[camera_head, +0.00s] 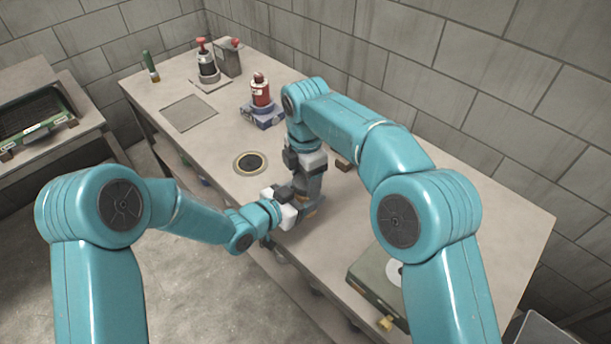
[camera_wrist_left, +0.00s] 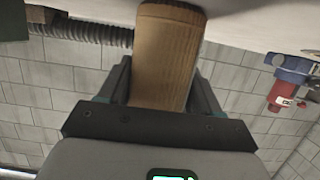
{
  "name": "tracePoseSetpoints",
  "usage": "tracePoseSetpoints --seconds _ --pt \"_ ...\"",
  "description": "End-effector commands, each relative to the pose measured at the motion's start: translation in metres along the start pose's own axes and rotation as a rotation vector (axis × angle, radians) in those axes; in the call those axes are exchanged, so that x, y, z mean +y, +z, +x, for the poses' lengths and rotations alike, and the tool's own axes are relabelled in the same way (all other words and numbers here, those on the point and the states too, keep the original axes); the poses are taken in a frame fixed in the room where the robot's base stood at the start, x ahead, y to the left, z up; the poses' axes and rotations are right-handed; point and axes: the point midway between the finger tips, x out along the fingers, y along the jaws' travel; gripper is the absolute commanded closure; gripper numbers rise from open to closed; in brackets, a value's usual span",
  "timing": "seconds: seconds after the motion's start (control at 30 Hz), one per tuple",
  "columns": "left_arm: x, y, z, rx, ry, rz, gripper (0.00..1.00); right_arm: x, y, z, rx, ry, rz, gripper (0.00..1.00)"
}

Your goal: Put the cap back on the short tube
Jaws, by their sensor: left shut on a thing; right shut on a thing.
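In the left wrist view, which is upside down, a tan-brown cylinder (camera_wrist_left: 165,60) stands between the fingers of my left gripper (camera_wrist_left: 165,85). I take it to be the short tube; its far end meets the pale tabletop. In the head view, my left gripper (camera_head: 286,205) is low over the table's front edge, shut on it. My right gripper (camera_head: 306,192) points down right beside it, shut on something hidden. A small orange-tan patch (camera_head: 311,212) shows below the two grippers. I cannot make out the cap.
A round dark-centred ring (camera_head: 250,163) lies on the table. Behind are a red bottle on a blue base (camera_head: 261,92), a black-and-red device (camera_head: 207,65) and a green-handled tool (camera_head: 150,66). A grey-green box (camera_head: 375,282) stands front right. A small brown block (camera_head: 343,163) lies behind my right gripper.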

Motion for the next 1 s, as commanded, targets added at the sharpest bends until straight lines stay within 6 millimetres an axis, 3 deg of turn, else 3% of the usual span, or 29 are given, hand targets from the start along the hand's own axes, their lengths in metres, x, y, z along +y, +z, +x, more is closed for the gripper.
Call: tracePoseSetpoints --seconds 0.1,0.3,0.63,0.67,0.73,1.0 --pt "0.0000 0.0005 0.0000 -0.001 0.000 -0.001 1.00 -0.0001 -0.0001 0.0001 0.000 0.000 0.258 0.74" --pt "0.0000 0.0004 0.0000 -0.001 0.000 -0.001 1.00 -0.0001 -0.0002 0.0002 0.000 0.000 0.556 0.74" --pt "-0.0001 0.0004 0.0000 -0.001 0.000 -0.001 1.00 -0.0002 -0.0002 0.0002 0.000 0.000 0.603 0.74" --pt "-0.0001 0.0004 0.0000 -0.001 0.000 -0.001 1.00 -0.0002 -0.0002 0.0002 0.000 0.000 0.603 0.34" --pt "-0.0001 0.0004 0.0000 -0.001 0.000 -0.001 1.00 -0.0002 -0.0002 0.0002 0.000 0.000 0.602 0.12" --pt "-0.0002 0.0004 0.0001 -0.001 0.000 -0.001 1.00 -0.0002 -0.0009 -0.0008 0.001 -0.001 0.601 0.12"
